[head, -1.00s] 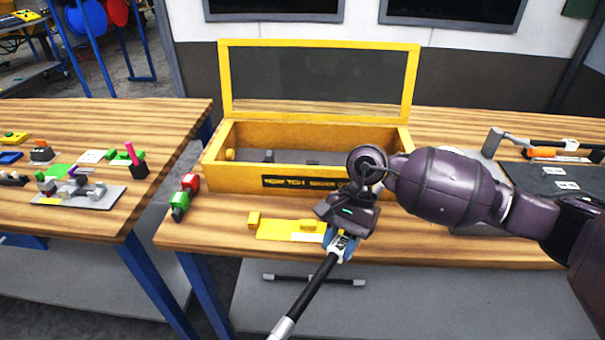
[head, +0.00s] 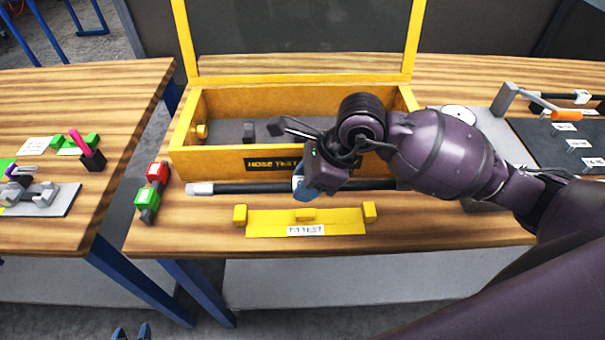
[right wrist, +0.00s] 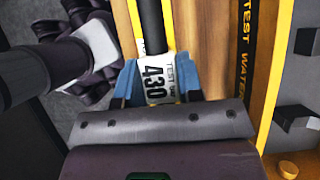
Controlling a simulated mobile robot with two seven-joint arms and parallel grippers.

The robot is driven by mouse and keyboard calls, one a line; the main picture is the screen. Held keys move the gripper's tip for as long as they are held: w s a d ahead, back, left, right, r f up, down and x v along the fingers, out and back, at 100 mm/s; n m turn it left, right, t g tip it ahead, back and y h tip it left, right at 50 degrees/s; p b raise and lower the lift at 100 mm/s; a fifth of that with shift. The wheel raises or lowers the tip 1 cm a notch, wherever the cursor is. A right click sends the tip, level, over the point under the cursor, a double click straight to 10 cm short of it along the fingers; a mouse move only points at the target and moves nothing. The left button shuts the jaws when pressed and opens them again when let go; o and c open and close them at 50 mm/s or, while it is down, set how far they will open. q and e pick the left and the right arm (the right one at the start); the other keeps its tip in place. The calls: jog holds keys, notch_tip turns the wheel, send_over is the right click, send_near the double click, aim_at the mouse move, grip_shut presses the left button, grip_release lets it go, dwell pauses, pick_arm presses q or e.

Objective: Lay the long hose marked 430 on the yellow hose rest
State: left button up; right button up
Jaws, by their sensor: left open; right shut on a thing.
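The long black hose (head: 245,188) with pale end fittings lies level across the head view, in front of the yellow box. Its white label (right wrist: 158,78) reads 430 in the right wrist view. My right gripper (head: 303,188) is shut on the hose near its middle, at the label. The yellow hose rest (head: 270,224), with upright blocks at its ends and a label, sits on the bench nearer than the hose in the head view. No hose is on it. My left gripper (head: 131,333) is open and empty at the bottom edge, low in front of the bench.
The yellow test box (head: 205,163) with its raised clear lid stands behind the hose. A red and green block unit (head: 150,190) is left of the rest. A grey stand and black mat (head: 545,140) are at right. Bare wood surrounds the rest.

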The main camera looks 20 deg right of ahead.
aim_at(305, 213)
pick_arm(q)
jog(key=shift+s, duration=0.15)
pick_arm(e)
jog(key=shift+s, duration=0.1)
pick_arm(q)
jog(key=shift+f, duration=0.25)
pick_arm(e)
jog(key=shift+f+b, duration=0.15)
jog(key=shift+b, duration=0.15)
jog(key=shift+f+b, duration=1.75)
jog(key=shift+f, duration=0.8)
pick_arm(q)
jog(key=shift+g, duration=0.3)
jog(key=f, duration=0.3)
jog(key=s+f, duration=0.1)
jog(key=f, duration=0.1)
jog(key=shift+w+r, duration=0.2)
jog(key=shift+r, duration=0.05)
jog(key=shift+s+f, duration=0.35)
jog(key=shift+s, duration=0.05)
jog(key=shift+w+r, duration=0.15)
jog(key=shift+w, duration=0.1)
pick_arm(e)
jog(key=shift+f, duration=0.1)
pick_arm(q)
jog(key=shift+w, duration=0.15)
pick_arm(e)
jog(key=shift+f, duration=0.25)
